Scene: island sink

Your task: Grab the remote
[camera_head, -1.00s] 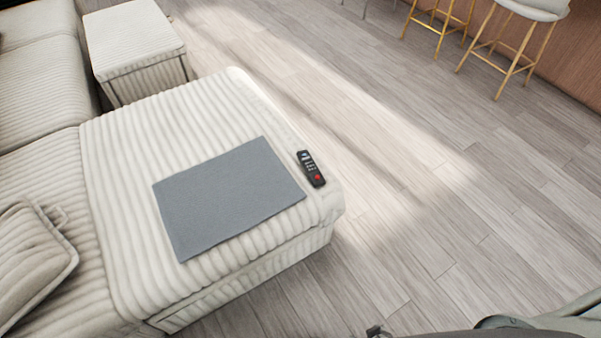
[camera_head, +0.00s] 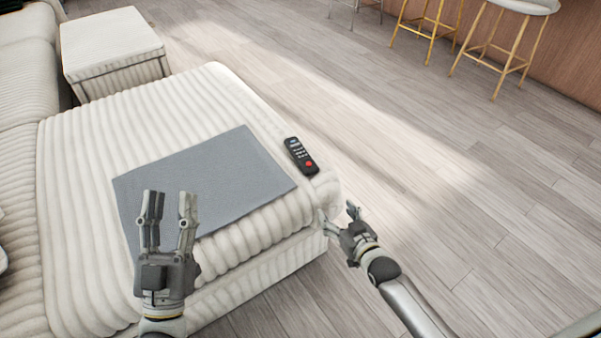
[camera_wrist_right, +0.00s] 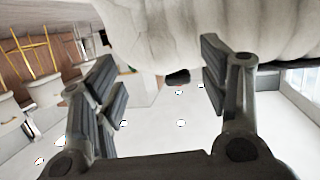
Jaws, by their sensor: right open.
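The black remote (camera_head: 301,156) with a red button lies on the cream ribbed sofa seat (camera_head: 90,150), near its right edge, beside a grey mat (camera_head: 215,180). My right gripper (camera_head: 336,218) is open and empty by the sofa's front right corner, nearer to me than the remote and apart from it. In the right wrist view its two fingers (camera_wrist_right: 160,85) are spread, with the cream sofa edge above them. My left gripper (camera_head: 169,208) is open and empty over the mat's near left part. The remote cannot be made out surely in the right wrist view.
A cream ottoman (camera_head: 112,50) stands beyond the sofa. Bar stools (camera_head: 505,45) stand at the back right by a wooden counter (camera_head: 575,50). The wood floor (camera_head: 450,180) right of the sofa is clear.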

